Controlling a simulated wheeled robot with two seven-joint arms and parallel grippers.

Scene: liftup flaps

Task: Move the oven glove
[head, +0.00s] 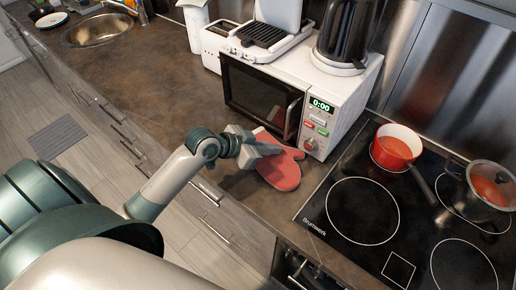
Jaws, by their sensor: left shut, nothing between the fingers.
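A red oven glove (281,172) lies on the dark countertop in front of the microwave, close to the left edge of the hob. My left gripper (278,150) reaches in from the left and is over the glove's upper left part, with its fingers shut and covering some of it. I cannot tell whether the fingers touch the glove. My right gripper is not in view.
The white microwave (341,115) stands right behind the glove, with a kettle (343,35) and a waffle-type grill (262,35) on top. A red pot (396,146) and a steel pot (487,188) stand on the black hob (364,212). The counter to the left is clear up to the sink (98,30).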

